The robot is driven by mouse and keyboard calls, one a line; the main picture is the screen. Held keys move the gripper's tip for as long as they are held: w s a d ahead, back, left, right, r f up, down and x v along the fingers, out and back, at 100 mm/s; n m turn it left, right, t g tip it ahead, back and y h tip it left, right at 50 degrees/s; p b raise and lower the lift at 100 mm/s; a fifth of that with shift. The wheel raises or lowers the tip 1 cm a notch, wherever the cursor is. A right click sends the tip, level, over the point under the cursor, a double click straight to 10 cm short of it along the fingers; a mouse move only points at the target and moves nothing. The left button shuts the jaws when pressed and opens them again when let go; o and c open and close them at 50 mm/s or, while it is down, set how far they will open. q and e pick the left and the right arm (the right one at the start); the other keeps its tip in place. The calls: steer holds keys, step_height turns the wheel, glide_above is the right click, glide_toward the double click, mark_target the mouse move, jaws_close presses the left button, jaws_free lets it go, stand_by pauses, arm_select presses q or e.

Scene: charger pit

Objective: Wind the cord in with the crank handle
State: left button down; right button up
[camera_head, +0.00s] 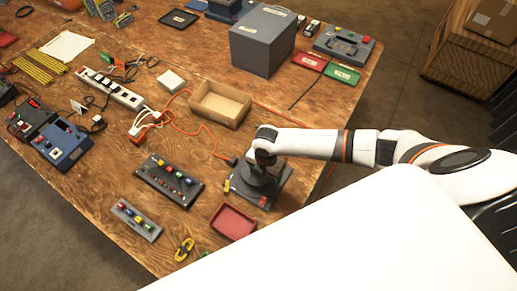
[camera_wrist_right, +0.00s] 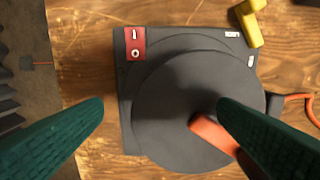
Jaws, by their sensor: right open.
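The cord reel is a dark grey round drum (camera_wrist_right: 180,115) on a square base (camera_head: 279,188) near the table's right edge. An orange-red crank handle (camera_wrist_right: 212,132) lies over the drum's lower right part in the wrist view. My right gripper (camera_head: 265,157) is above the reel, pointing down. In the wrist view, the green fingers of this gripper (camera_wrist_right: 161,102) are wide apart with nothing between them held. The right finger covers part of the handle; I cannot tell whether they touch. An orange cord (camera_wrist_right: 298,97) leaves the reel's right side. My left gripper is not in view.
A yellow object (camera_wrist_right: 250,22) lies beside the reel. A red tray (camera_head: 233,222), a button panel (camera_head: 169,181) and an open cardboard box (camera_head: 220,103) stand near it. A large grey box (camera_head: 262,42) stands farther back. The orange cord runs across the table to a power strip (camera_head: 112,90).

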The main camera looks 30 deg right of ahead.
steer(key=shift+r, duration=0.1)
steer(key=shift+r+p, duration=0.6)
steer(key=shift+p, duration=0.1)
step_height(320, 180, up, 4)
steer(key=p, duration=0.4)
step_height(320, 180, up, 3)
steer(key=shift+f, duration=0.2)
steer(key=shift+s, duration=0.1)
